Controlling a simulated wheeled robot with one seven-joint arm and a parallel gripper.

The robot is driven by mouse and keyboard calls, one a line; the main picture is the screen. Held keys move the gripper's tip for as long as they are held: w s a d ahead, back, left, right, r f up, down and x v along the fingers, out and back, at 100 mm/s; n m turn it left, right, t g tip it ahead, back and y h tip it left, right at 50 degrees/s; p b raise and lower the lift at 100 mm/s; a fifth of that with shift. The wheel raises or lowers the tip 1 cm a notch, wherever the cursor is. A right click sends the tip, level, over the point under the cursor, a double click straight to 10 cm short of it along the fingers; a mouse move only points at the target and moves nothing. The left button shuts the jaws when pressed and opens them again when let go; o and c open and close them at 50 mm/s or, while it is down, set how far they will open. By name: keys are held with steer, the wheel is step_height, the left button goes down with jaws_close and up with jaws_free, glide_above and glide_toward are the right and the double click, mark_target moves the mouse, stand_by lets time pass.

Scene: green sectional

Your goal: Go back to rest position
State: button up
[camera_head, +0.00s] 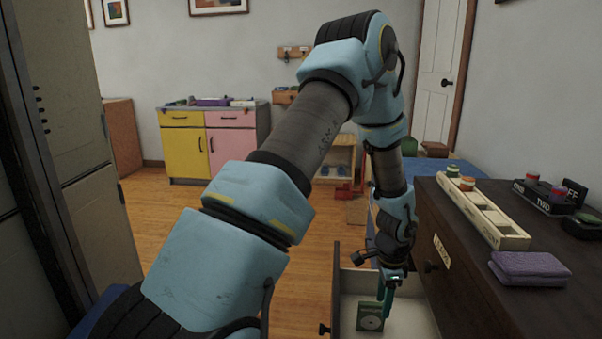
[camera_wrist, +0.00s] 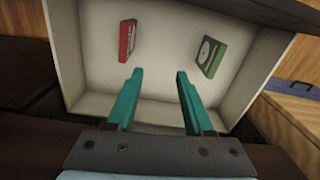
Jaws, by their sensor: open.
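My gripper (camera_wrist: 153,90) has two teal fingers. In the wrist view they are apart with nothing between them, pointing into an open drawer (camera_wrist: 158,115) with pale walls. Inside the drawer lie a red item (camera_wrist: 127,40) at the left and a green item (camera_wrist: 210,56) with a pale round mark at the right, both beyond the fingertips. In the head view my gripper (camera_head: 387,292) hangs down at the open drawer (camera_head: 350,275), beside the green item (camera_head: 370,316). The red item is not visible in the head view. My arm is bent high over the floor and reaches down.
The drawer sticks out from a dark cabinet (camera_head: 455,230). On its top are a wooden compartment tray (camera_head: 510,240), a folded purple cloth (camera_head: 529,268) and black holders (camera_head: 545,196). A grey locker (camera_head: 75,150) stands close at left. Open wooden floor lies beyond.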

steer(key=s+a+r+n+b, duration=0.2)
steer(key=a+r+n+b, duration=0.15)
steer(key=a+n, duration=0.4)
steer(key=s+a+r+n+t+b, duration=0.15)
steer(key=a+r+n, duration=0.25)
steer(key=a, duration=0.7)
steer(key=s+a+r+n+b, duration=0.35)
steer(key=a+n, duration=0.25)
steer(key=a, duration=0.3)
step_height(320, 180, up, 30)
steer(key=p, duration=2.9)
steer(key=shift+w+d+f, duration=0.2)
steer(key=shift+w, duration=0.25)
steer(key=shift+d+m, duration=0.1)
steer(key=shift+m, duration=0.15)
